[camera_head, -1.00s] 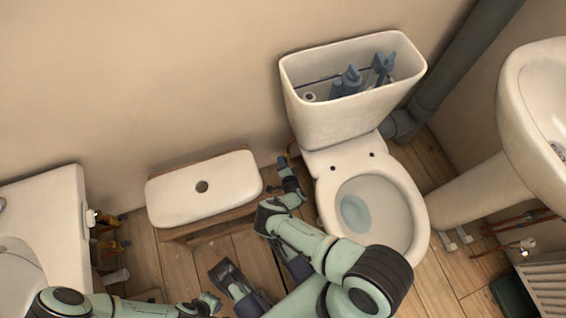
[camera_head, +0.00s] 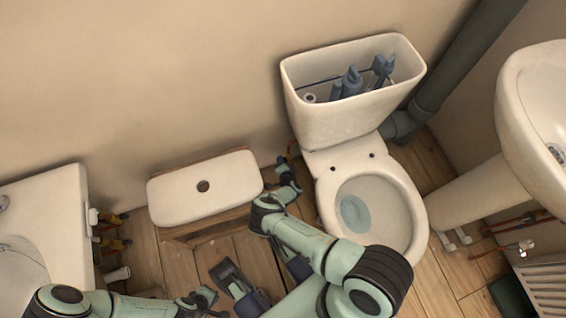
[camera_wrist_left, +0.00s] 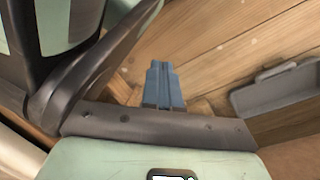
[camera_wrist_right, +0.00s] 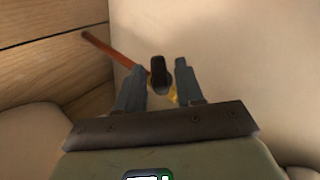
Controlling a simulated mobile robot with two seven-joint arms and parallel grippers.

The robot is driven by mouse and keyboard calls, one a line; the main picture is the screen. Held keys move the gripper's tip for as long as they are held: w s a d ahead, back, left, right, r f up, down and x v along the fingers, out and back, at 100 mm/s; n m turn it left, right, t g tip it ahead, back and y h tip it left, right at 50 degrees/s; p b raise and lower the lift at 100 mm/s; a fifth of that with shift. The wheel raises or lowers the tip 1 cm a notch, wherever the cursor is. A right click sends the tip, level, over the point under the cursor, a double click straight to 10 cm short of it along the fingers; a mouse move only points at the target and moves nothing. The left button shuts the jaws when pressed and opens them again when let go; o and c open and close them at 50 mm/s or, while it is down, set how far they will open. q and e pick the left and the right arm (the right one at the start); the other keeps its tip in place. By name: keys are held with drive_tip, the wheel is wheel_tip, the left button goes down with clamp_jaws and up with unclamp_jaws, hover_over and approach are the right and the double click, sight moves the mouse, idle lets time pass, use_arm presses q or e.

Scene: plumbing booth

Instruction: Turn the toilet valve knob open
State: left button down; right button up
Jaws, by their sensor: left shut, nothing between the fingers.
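The toilet valve shows in the right wrist view as a dark knob (camera_wrist_right: 158,72) with a bit of brass body (camera_wrist_right: 173,94) behind it, close to a pale surface. My right gripper (camera_wrist_right: 160,78) is open, its fingers on either side of the knob with small gaps visible. In the head view my right gripper (camera_head: 287,176) is low between the toilet (camera_head: 373,210) and the wooden stool; the valve there is mostly hidden. My left gripper (camera_wrist_left: 163,68) is shut and empty above the wooden floor.
A copper pipe (camera_wrist_right: 108,48) runs toward the valve. The cistern (camera_head: 345,115) is open, and its white lid (camera_head: 225,187) lies on the stool (camera_head: 205,232) to the left. A grey tray-like object (camera_wrist_left: 275,93) lies on the floor near my left gripper. A washbasin (camera_head: 530,105) stands right.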

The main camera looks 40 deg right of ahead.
idle(0.3)
use_arm(q)
drive_tip(key=w+d+r+t+p, duration=0.1)
drive_tip(key=w+r+t+p, duration=0.1)
drive_tip(key=w+r, duration=0.4)
drive_tip(key=shift+w+t+p, duration=0.4)
drive_tip(key=shift+w+p, duration=0.4)
drive_tip(key=shift+p, duration=0.1)
use_arm(e)
drive_tip(key=v, duration=0.7)
drive_tip(key=shift+s, duration=0.25)
use_arm(q)
drive_tip(key=shift+r, duration=0.1)
use_arm(e)
drive_tip(key=shift+a, duration=0.1)
